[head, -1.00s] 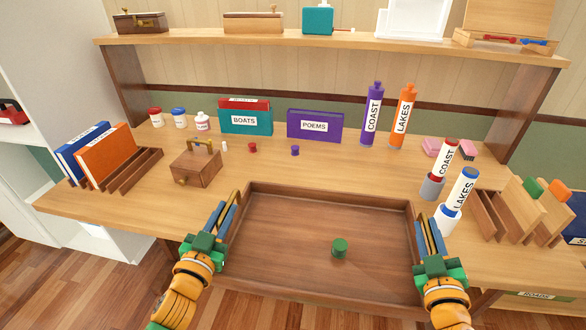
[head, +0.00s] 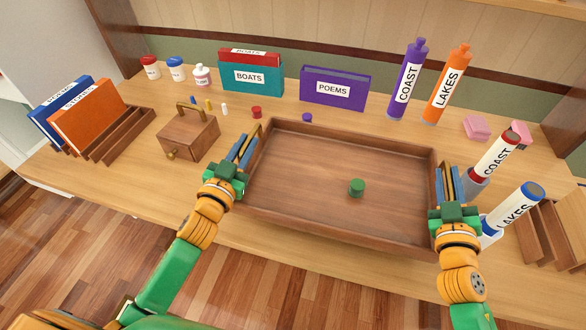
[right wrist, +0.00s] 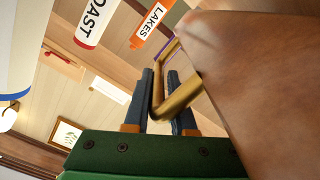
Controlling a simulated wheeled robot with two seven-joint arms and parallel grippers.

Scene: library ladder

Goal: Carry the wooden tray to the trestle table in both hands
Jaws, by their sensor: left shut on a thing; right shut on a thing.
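The wooden tray (head: 300,205) is a shallow brown box with a small green cylinder (head: 356,188) in it. It looks level and overlaps the front part of the wooden table (head: 130,195). I cannot tell whether it touches the tabletop. My left gripper (head: 246,148) is shut on the tray's left side, where its handle is mostly hidden. My right gripper (head: 450,184) is shut at the right side. In the right wrist view, its blue fingers (right wrist: 166,98) close around a brass handle (right wrist: 180,100) on the tray.
A small wooden box with a handle (head: 188,138) stands just left of the tray. White LAKES (head: 515,207) and COAST (head: 495,152) tubes lean close to its right side. Behind are the BOATS box (head: 252,78), the POEMS box (head: 335,88) and tall bottles. Book racks (head: 120,137) flank both ends.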

